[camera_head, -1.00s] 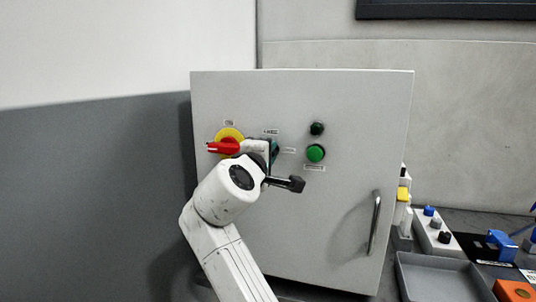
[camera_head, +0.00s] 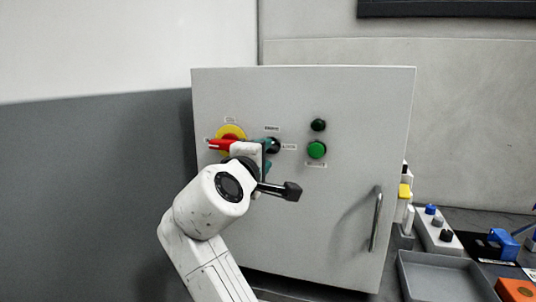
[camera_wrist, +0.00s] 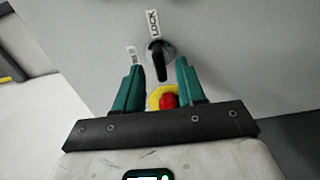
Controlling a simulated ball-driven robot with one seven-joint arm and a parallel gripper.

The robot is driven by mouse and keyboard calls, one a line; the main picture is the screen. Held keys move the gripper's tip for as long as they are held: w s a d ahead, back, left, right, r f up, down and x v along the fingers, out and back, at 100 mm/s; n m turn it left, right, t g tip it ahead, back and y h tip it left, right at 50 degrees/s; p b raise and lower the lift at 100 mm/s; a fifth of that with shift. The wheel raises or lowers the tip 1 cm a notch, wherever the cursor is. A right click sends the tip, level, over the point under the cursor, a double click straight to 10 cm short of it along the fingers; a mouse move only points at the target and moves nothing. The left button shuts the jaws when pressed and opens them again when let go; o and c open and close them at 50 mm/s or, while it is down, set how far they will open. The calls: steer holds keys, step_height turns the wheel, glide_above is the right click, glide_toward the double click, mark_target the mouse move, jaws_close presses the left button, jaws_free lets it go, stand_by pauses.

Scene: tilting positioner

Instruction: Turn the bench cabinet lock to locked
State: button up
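The bench cabinet (camera_head: 340,220) is a light grey box with its door shut. Its lock is a small black knob (camera_head: 274,146) on the door, with one white label above it and one to its right. In the wrist view the knob (camera_wrist: 159,60) has a long black grip, and the label beyond it reads LOCK (camera_wrist: 152,24). My gripper (camera_head: 267,157) is just left of and below the knob in the head view. In the wrist view its teal fingers (camera_wrist: 158,82) are apart, with the knob beyond and between their tips; I see no contact.
A red and yellow rotary switch (camera_head: 228,140) sits left of the lock, close behind my gripper. A dark green button (camera_head: 318,125) and a bright green button (camera_head: 316,150) are to the right. The door handle (camera_head: 375,220) is lower right. A grey tray (camera_head: 445,276) stands beside the cabinet.

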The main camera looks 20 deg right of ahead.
steer(key=v, duration=0.6)
steer(key=shift+b, duration=0.35)
steer(key=s+d+f+m+g+y, duration=0.1)
steer(key=s+d+f+g+y, duration=0.15)
steer(key=f, duration=0.85)
steer(key=s+d+f+m+g+y, duration=0.15)
steer(key=s+d+f, duration=0.25)
steer(key=f, duration=0.7)
steer(key=s+d+f+m+g+y, duration=0.1)
steer(key=s+d+f+m+g, duration=0.2)
steer(key=f, duration=0.7)
steer(key=s+d+f+m+g+y, duration=0.1)
steer(key=s+f+g, duration=0.1)
steer(key=s+f, duration=0.4)
steer(key=s+d+f+m+g+y, duration=0.1)
steer(key=s+f, duration=0.6)
steer(key=s, duration=0.8)
steer(key=s+d+f+m+g+y, duration=0.1)
steer(key=s+f+m+g+y, duration=0.2)
steer(key=s+f, duration=0.3)
steer(key=s, duration=0.4)
steer(key=shift+s+d+f+g, duration=0.25)
steer(key=shift+d+f+g, duration=0.05)
steer(key=shift+d, duration=0.05)
steer(key=shift+m, duration=0.25)
steer(key=shift+c, duration=0.2)
